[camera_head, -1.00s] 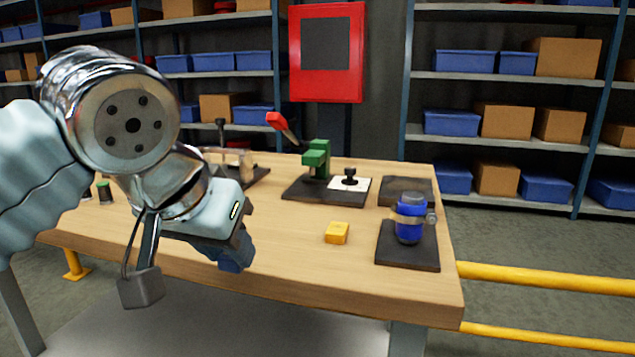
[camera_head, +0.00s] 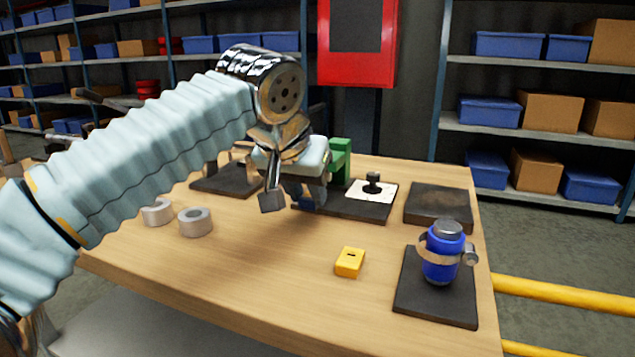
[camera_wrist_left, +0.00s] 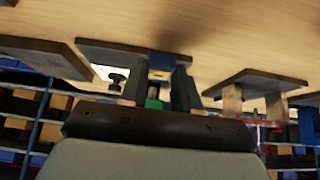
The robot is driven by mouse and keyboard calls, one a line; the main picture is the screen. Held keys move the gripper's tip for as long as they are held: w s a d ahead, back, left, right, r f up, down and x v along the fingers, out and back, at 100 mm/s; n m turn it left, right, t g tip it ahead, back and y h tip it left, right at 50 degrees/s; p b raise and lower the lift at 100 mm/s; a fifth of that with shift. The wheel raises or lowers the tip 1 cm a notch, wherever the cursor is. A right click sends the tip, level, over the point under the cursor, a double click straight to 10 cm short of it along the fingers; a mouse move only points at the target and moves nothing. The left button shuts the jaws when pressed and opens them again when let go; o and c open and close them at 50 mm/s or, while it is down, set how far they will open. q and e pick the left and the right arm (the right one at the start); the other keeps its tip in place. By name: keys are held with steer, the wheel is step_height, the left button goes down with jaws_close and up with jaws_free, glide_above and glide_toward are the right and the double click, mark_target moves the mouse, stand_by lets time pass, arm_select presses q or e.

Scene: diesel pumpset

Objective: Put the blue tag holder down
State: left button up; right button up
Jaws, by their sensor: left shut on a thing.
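My left gripper (camera_head: 308,192) is over the table's back middle, in front of the green press (camera_head: 340,155). It is shut on the blue tag holder (camera_head: 304,203), which is mostly hidden by the fingers in the head view. In the left wrist view the blue tag holder (camera_wrist_left: 162,66) sits between the two fingertips (camera_wrist_left: 160,82), with a small yellow patch on it. It looks just above the tabletop; I cannot tell whether it touches. My right gripper is not in view.
The wooden table (camera_head: 250,270) has a yellow block (camera_head: 349,262), a blue canister (camera_head: 440,258) on a dark mat, a black-knobbed stamp (camera_head: 373,184) on a white card, and two grey rolls (camera_head: 195,222). The front middle is clear.

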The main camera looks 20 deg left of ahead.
arm_select(q)
steer(key=shift+w, duration=0.55)
steer(key=w, duration=0.2)
steer(key=shift+w+r+p, duration=0.1)
steer(key=shift+w+p, duration=0.25)
steer(key=shift+p, duration=0.05)
steer(key=shift+w+a+f+b, duration=0.1)
steer(key=shift+w+f+b, duration=0.1)
steer(key=shift+f, duration=0.25)
steer(key=shift+w+a+f+b, duration=0.1)
steer(key=shift+w+f+b, duration=0.05)
steer(key=shift+f, duration=0.3)
steer(key=shift+d, duration=0.1)
steer(key=o, duration=0.4)
steer(key=shift+f, duration=0.1)
steer(key=o, duration=0.5)
